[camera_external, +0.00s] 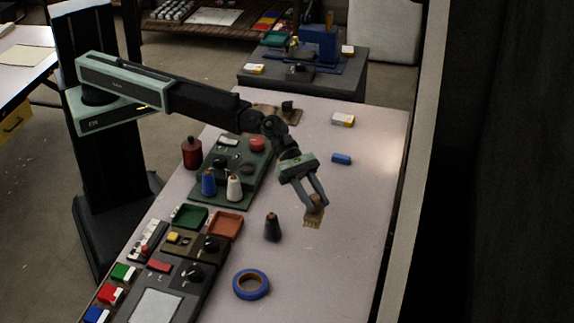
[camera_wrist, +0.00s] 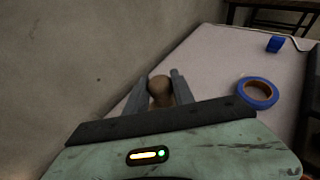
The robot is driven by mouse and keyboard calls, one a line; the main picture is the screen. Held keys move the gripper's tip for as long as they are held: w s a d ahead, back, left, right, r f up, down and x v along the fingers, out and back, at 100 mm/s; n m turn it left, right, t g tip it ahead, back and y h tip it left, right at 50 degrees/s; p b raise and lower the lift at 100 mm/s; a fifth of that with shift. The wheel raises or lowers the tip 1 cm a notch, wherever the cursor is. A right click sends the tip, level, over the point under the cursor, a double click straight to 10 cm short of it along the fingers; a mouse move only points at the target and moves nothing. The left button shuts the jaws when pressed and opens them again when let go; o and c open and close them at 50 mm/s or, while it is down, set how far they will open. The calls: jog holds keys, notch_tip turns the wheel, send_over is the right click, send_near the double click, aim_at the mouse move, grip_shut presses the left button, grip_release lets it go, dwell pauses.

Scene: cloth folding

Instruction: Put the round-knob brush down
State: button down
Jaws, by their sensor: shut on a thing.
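My gripper (camera_external: 318,202) is over the right part of the pale table (camera_external: 365,225). It is shut on the round-knob brush (camera_external: 313,220), whose tan bristle end points down; I cannot tell whether it touches the table. In the wrist view the brush's brown round knob (camera_wrist: 160,90) sits between the two grey fingers (camera_wrist: 161,85).
A dark cone (camera_external: 272,228) stands left of the brush. A blue tape roll (camera_external: 251,284) lies nearer the front. A blue block (camera_external: 341,159) and a yellow-white box (camera_external: 343,120) lie farther back. The table right of the brush is clear.

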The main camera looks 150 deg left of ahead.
notch_tip(320, 180, down, 10)
jog(key=b, duration=1)
jog(key=shift+f, duration=0.2)
jog(key=shift+r, duration=0.2)
jog(key=shift+f, duration=0.15)
jog(key=c, duration=1.1)
grip_release()
jog(key=shift+o, duration=0.2)
jog(key=p+v, duration=0.4)
jog(key=v, duration=0.8)
jog(key=shift+p, duration=0.35)
